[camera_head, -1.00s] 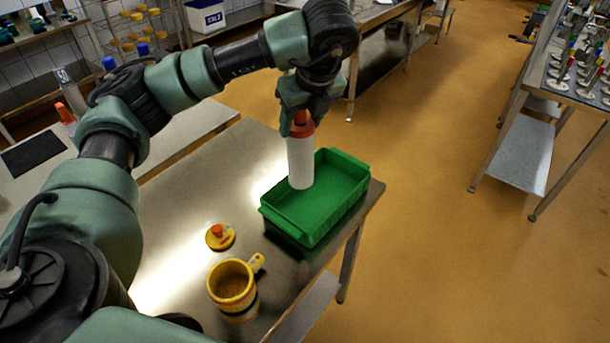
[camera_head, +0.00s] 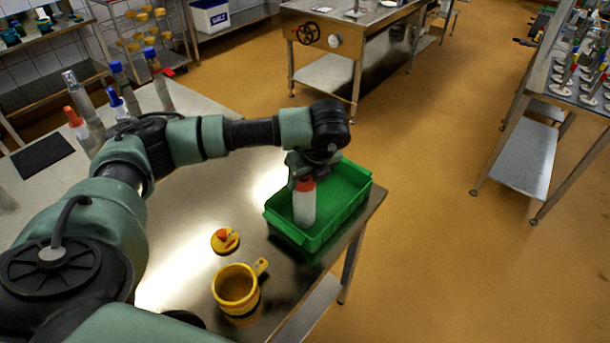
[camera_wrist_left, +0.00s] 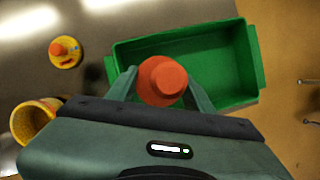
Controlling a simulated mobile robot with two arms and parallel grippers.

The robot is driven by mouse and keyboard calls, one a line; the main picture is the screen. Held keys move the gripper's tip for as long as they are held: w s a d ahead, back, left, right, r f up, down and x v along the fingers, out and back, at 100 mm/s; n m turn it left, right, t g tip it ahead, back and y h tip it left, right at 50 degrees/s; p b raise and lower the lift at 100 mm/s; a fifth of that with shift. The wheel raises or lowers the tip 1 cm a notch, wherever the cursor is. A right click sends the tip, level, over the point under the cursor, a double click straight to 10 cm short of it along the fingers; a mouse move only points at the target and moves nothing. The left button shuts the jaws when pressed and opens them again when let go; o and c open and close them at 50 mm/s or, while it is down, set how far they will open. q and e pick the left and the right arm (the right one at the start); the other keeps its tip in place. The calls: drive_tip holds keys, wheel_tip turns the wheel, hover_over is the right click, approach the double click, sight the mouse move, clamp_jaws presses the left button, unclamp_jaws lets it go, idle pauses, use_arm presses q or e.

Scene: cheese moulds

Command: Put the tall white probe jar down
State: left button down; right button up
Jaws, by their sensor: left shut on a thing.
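The tall white probe jar (camera_head: 304,207) has an orange-red top and stands upright inside the left part of the green tray (camera_head: 345,212). I cannot tell whether its base touches the tray floor. My left gripper (camera_head: 303,180) is shut on the jar at its orange-red top, coming from above. In the left wrist view the orange-red top (camera_wrist_left: 162,81) sits between the two fingers, over the near side of the green tray (camera_wrist_left: 215,65). The jar's white body is hidden there. My right gripper is not in view.
A yellow mug (camera_head: 237,288) and a yellow lid with an orange knob (camera_head: 225,240) stand left of the tray on the steel table (camera_head: 185,215). Several bottles (camera_head: 118,80) stand on the table at the left. The tray's right part is empty.

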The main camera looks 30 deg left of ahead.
use_arm(q)
drive_tip(key=c, duration=0.6)
unclamp_jaws()
drive_tip(key=shift+d+r, duration=0.1)
drive_tip(key=shift+r, duration=0.1)
drive_tip(key=b+v, duration=0.3)
drive_tip(key=v, duration=0.8)
drive_tip(key=shift+r, duration=0.35)
drive_tip(key=shift+s+d, duration=0.1)
